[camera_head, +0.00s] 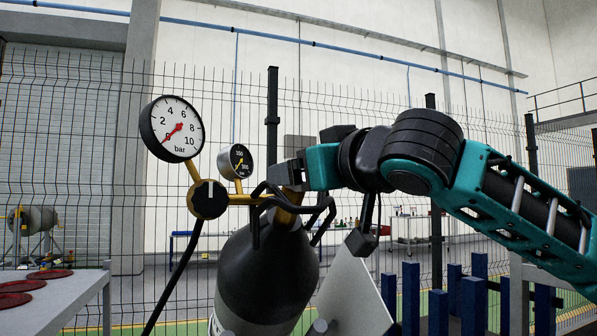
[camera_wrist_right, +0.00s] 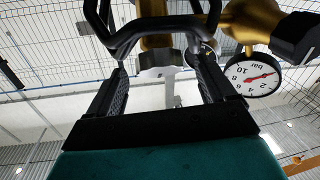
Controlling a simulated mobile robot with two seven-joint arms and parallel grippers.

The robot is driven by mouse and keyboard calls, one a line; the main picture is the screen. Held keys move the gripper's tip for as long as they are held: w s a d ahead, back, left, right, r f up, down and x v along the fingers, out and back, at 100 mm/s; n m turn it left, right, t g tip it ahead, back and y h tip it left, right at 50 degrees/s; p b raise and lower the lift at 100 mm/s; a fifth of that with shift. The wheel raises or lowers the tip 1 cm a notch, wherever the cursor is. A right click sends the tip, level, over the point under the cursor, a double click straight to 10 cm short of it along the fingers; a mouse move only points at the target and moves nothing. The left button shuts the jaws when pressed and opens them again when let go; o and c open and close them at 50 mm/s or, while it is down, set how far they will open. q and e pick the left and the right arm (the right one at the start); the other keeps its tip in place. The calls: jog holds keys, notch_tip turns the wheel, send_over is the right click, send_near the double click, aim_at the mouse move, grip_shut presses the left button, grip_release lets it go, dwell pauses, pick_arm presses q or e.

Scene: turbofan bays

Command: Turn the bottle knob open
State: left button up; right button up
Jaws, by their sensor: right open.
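The dark gas bottle (camera_head: 268,272) stands in the middle of the head view, with a brass valve and a black guard (camera_head: 320,207) at its top. My right gripper (camera_head: 290,174) is at the valve top and hides the bottle knob there. My left gripper is not in view.
A large gauge (camera_head: 172,128), a small gauge (camera_head: 238,161) and a black regulator knob (camera_head: 208,199) sit left of the valve. A hose (camera_head: 184,265) hangs below. A grey table (camera_head: 60,300) with red discs stands at left; blue posts (camera_head: 440,305) stand at right.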

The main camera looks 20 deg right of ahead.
jog(key=shift+w+a, duration=0.15)
jog(key=shift+w, duration=0.6)
jog(key=shift+w+a, duration=0.15)
jog(key=shift+w, duration=0.55)
jog(key=shift+c, duration=0.2)
jog(key=c, duration=0.9)
